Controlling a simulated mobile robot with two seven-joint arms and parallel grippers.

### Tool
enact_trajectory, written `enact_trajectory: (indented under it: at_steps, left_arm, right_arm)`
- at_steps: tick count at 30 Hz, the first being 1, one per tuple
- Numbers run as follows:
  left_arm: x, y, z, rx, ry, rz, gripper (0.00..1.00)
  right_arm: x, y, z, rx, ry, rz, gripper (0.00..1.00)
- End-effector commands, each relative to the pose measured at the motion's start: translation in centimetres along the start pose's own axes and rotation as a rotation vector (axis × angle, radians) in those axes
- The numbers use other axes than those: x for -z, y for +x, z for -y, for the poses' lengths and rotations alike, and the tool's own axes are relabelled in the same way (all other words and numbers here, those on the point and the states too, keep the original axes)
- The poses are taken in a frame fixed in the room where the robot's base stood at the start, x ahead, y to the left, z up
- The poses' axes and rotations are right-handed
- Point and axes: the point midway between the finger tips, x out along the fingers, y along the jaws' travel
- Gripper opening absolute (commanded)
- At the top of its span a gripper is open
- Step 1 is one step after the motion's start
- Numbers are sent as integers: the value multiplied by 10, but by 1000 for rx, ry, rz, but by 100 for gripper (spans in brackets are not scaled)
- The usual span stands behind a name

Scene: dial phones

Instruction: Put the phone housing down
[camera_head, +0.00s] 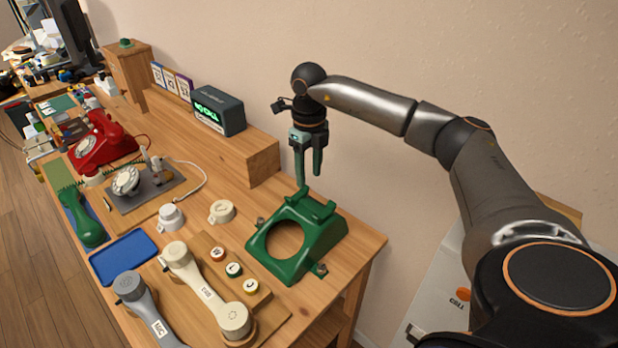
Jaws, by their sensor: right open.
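The green phone housing (325,243) rests on the wooden table near its right end. It has a large round opening in its sloped front and a cradle on top. Nothing is held between the fingers. My left gripper is not in view.
Left of the housing are a cream handset (205,290), a grey handset (147,308), a blue tray (122,257) and a dial assembly (127,181). A red phone (103,143) stands farther back. A wooden shelf with a clock (218,110) runs along the wall.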

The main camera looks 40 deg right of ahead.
Motion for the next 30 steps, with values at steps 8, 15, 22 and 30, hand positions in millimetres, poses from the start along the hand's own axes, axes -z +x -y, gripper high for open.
enact_trajectory:
  at_steps: [8,15,22,30]
  left_arm:
    - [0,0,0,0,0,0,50]
    - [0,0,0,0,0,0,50]
    - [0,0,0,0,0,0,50]
    - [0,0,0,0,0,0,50]
  right_arm:
    - [0,-35,0,0,0,1,52]
    - [0,-38,0,0,0,0,52]
    - [0,-38,0,0,0,0,52]
    - [0,-37,0,0,0,0,52]
